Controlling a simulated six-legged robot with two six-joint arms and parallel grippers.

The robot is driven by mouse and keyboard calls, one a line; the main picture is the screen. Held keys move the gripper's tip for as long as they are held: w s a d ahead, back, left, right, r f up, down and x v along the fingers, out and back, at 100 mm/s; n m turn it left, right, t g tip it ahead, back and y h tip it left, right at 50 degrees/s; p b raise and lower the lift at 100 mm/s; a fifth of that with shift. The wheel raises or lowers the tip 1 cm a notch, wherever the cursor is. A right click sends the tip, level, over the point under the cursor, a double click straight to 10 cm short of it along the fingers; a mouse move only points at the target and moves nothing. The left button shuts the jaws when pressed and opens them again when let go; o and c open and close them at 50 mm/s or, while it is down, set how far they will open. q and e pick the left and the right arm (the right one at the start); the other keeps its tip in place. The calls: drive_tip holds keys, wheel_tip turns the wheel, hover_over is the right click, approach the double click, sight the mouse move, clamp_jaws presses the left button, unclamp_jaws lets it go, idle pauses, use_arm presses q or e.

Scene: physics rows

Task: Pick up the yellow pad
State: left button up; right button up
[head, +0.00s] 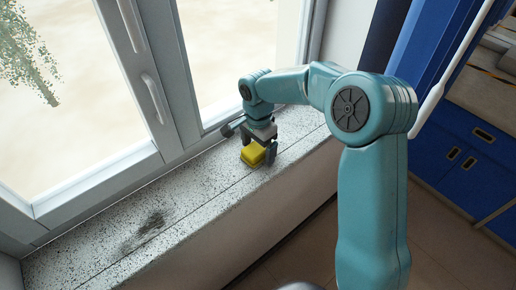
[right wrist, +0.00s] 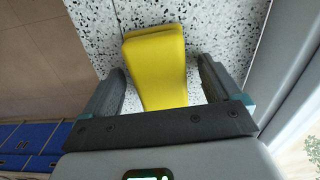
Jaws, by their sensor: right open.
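The yellow pad (head: 253,154) sits on the speckled window sill (head: 200,198) in the head view. My right gripper (head: 258,146) is over it, with its fingers pointing down at the pad. In the right wrist view the yellow pad (right wrist: 157,68) reaches in between the two dark fingers of my right gripper (right wrist: 162,88). A gap shows between the pad and each finger, so the gripper is open and not holding it. My left gripper is in neither view.
A window frame with a handle (head: 153,98) stands along the back of the sill. A dark smudge (head: 150,225) marks the sill at left, which is otherwise clear. Blue cabinets (head: 458,158) stand at the far right. The floor lies below the sill's front edge.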

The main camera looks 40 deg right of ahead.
sight(258, 147)
drive_tip(key=shift+f, duration=0.15)
drive_tip(key=shift+a, duration=0.1)
drive_tip(key=shift+c, duration=0.6)
drive_tip(key=c, duration=1)
drive_tip(key=shift+w+r, duration=0.1)
drive_tip(key=shift+r, duration=0.3)
wheel_tip(258, 147, up, 19)
drive_tip(key=shift+r, duration=0.2)
